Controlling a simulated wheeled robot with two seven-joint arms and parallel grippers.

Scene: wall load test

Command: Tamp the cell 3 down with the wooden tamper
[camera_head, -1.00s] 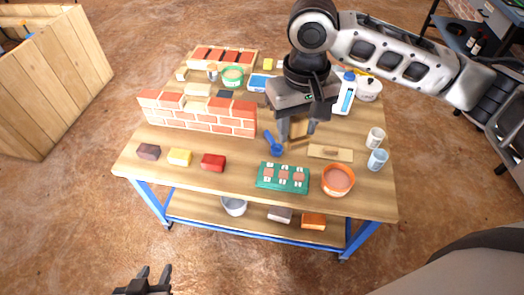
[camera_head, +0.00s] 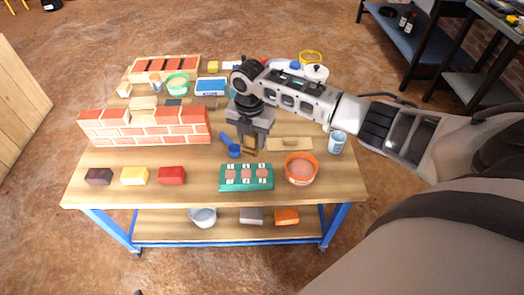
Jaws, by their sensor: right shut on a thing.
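My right gripper (camera_head: 250,142) is shut on the wooden tamper (camera_head: 249,146), a small brown block mostly covered by the fingers. It is just behind the green tray (camera_head: 225,184), apart from it as far as I can see. The tray lies near the table's front edge and has several reddish-brown filled cells with small white labels. The label numbers are too small to read, so I cannot tell which is cell 3. Only a dark tip of my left gripper (camera_head: 138,292) shows at the bottom edge.
A blue scoop (camera_head: 230,146) lies left of the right gripper. An orange bucket (camera_head: 301,169) stands right of the tray, with a wooden float (camera_head: 290,144) behind it. A brick wall (camera_head: 145,128) stands at left; brown, yellow and red blocks (camera_head: 171,175) lie in front.

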